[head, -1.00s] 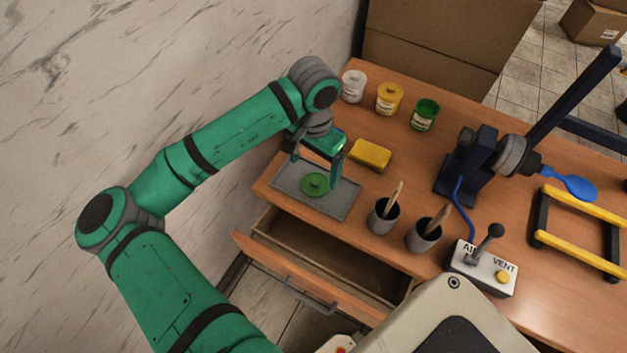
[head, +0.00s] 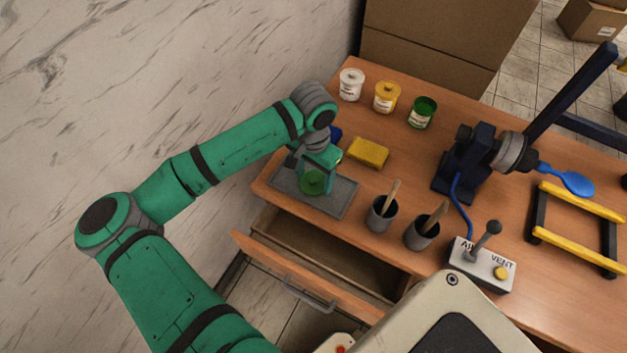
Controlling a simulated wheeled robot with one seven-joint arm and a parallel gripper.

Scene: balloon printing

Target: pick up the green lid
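The green lid (head: 312,184) lies on the grey tray (head: 343,200) at the table's left end, its knob facing up. My gripper (head: 312,179) points down over the lid, with its fingers apart on either side of it. The fingertips are down close to the tray. I cannot tell whether they touch the lid. The green jar (head: 422,113) at the back stands without a lid, its green contents showing.
A yellow sponge (head: 368,152) lies right of the tray, and a dark blue thing (head: 335,132) is partly hidden behind my gripper. Two grey cups (head: 381,215) with brushes stand to the right. A drawer (head: 310,265) is open below.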

